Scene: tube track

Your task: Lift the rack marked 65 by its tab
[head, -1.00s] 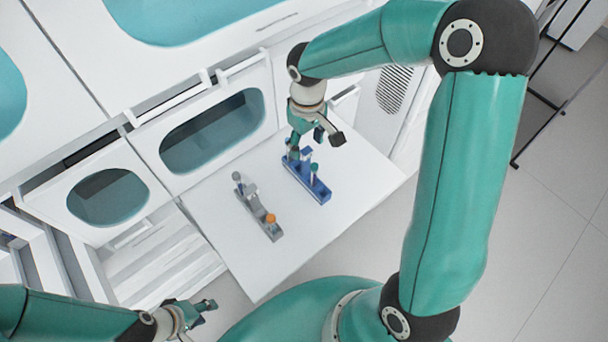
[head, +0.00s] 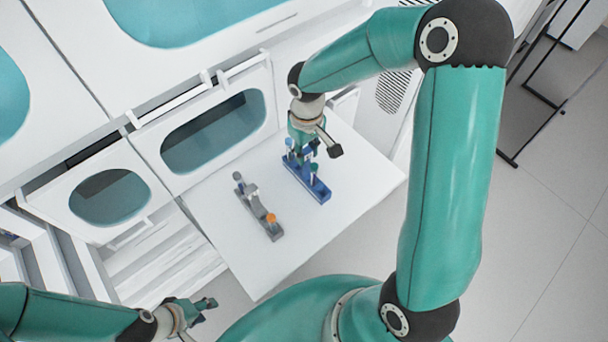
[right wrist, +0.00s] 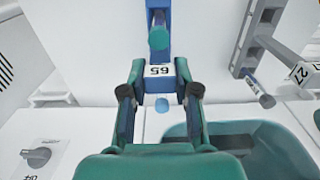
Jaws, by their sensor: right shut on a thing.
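The blue rack (head: 319,190) lies on the white table and holds tubes upright. In the right wrist view the blue rack (right wrist: 150,40) has a white label marked 65 on its tab (right wrist: 159,71). My right gripper (head: 309,148) is over the middle of the rack. In the right wrist view its two fingers (right wrist: 160,92) stand either side of the tab, shut on it, and partly hide the rack. I see no clear gap under the rack. My left gripper (head: 204,305) is low at the left, away from both racks; its jaw opening is unclear.
A grey rack (head: 258,209) with an orange-topped tube lies left of the blue one; its label, 27, shows in the right wrist view (right wrist: 304,73). The white table (head: 285,262) is clear toward its front. White cabinet walls stand behind it.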

